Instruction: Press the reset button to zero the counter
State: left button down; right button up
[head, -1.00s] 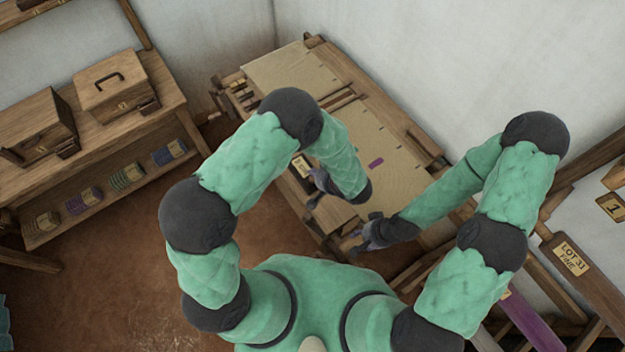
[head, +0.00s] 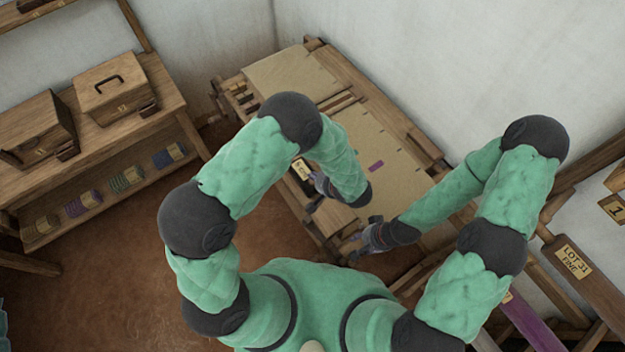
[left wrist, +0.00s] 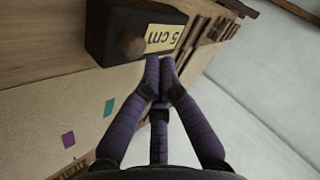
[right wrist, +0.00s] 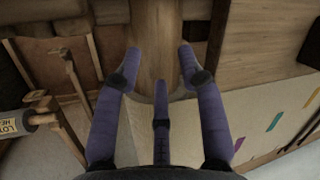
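The counter is a dark box with a pale "5 cm" label (left wrist: 163,38) and a round brown knob-like button (left wrist: 131,45) on its face, seen in the left wrist view. In the head view its label (head: 302,169) shows at the loom's near left edge, partly beside my left arm. My left gripper (left wrist: 160,66) has its fingertips together and empty, just beside the counter's label and button; it also shows in the head view (head: 318,188). I cannot tell whether it touches the box. My right gripper (right wrist: 159,58) is open and empty, its fingers spread before a wooden beam (right wrist: 156,30).
The loom's beige cloth (head: 385,150) with a purple mark lies beyond both grippers. A shelf bench (head: 95,125) with wooden boxes stands at left. A beam labelled "LOT 31 FINE" (head: 590,280) is at right. White walls close off the back.

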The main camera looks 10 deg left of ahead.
dwell(0.7)
pick_arm(q)
jog(key=shift+f+b, duration=0.45)
jog(key=shift+b, duration=0.5)
jog(key=shift+f+b, duration=0.5)
jog(key=shift+b, duration=0.35)
dwell(0.7)
jog(key=shift+r, duration=0.95)
jog(key=shift+r, duration=0.15)
jog(key=shift+r+p, duration=0.95)
jog(key=shift+r, duration=1.45)
